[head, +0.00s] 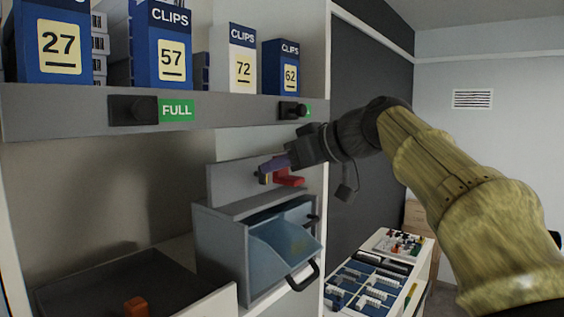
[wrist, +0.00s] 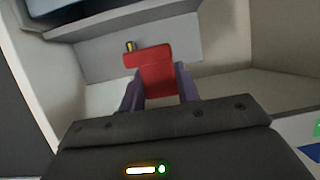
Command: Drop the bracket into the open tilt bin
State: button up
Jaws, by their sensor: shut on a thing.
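The red bracket (head: 290,179) is held between the purple fingers of my gripper (head: 274,165). In the wrist view the bracket (wrist: 156,70) sits between the two fingertips of my gripper (wrist: 160,88), which is shut on it. The open tilt bin (head: 284,248) is a translucent blue bin tipped forward out of a grey-blue cabinet (head: 220,250), with a dark handle at its front. My gripper and the bracket are above the cabinet top, higher than the bin and not inside it. The bin's floor is mostly hidden.
A shelf (head: 60,113) above holds several blue and white CLIPS boxes (head: 170,60), with dark knobs on its edge. A dark tray with an orange piece (head: 136,307) lies lower left. A parts case (head: 372,284) stands lower right. A small yellow-black piece (wrist: 129,46) shows behind the bracket.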

jog(key=shift+f+b, duration=1.85)
jog(key=shift+f, duration=0.9)
jog(key=o, duration=1)
jog(key=shift+o, duration=0.2)
jog(key=shift+d, duration=0.1)
jog(key=b+v, duration=0.3)
jog(key=v, duration=1.4)
jog(key=shift+s, duration=0.2)
jog(key=shift+d, duration=0.1)
